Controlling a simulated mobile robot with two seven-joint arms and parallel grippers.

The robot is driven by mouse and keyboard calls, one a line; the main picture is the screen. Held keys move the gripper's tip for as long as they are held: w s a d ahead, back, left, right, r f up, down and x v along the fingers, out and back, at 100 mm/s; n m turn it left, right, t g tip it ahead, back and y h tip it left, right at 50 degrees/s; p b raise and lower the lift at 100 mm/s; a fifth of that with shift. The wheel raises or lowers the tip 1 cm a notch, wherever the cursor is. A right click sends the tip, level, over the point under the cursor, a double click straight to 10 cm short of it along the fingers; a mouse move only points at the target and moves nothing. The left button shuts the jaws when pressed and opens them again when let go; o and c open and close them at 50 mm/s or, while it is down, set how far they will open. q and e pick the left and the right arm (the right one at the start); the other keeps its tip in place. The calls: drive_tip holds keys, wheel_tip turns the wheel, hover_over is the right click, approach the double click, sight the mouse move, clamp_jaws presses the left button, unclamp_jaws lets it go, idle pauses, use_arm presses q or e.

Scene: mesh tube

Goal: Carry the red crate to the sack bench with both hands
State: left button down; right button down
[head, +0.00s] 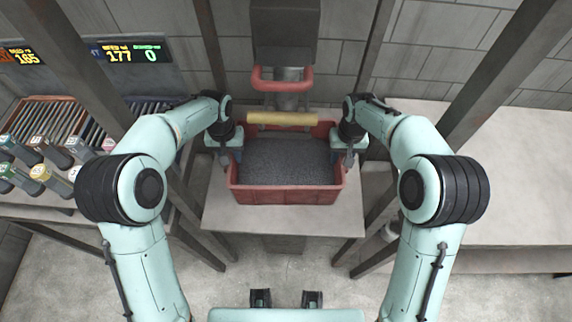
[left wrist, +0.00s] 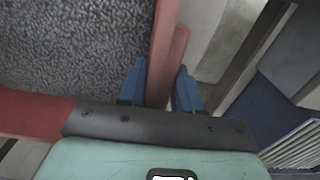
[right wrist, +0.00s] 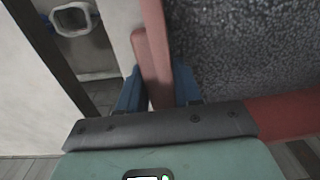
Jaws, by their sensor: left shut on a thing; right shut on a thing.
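The red crate (head: 285,196) is filled with dark grey granules and sits upright on a pale platform (head: 285,220) under a spout. My left gripper (head: 234,150) is shut on the crate's left wall; in the left wrist view its blue fingers (left wrist: 160,88) straddle the red rim (left wrist: 178,60). My right gripper (head: 347,150) is shut on the crate's right wall; in the right wrist view its blue fingers (right wrist: 158,88) straddle the rim (right wrist: 152,55). The sack bench cannot be told for sure in these views.
A grey chute with a red ring (head: 283,80) and a yellow bar (head: 282,118) stands behind and over the crate. Dark steel posts (head: 213,45) flank the platform. A roller rack with bottles (head: 40,150) is at left, a pale bench (head: 500,200) at right. The floor in front is clear.

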drive_tip(key=shift+r, duration=0.1)
idle(0.5)
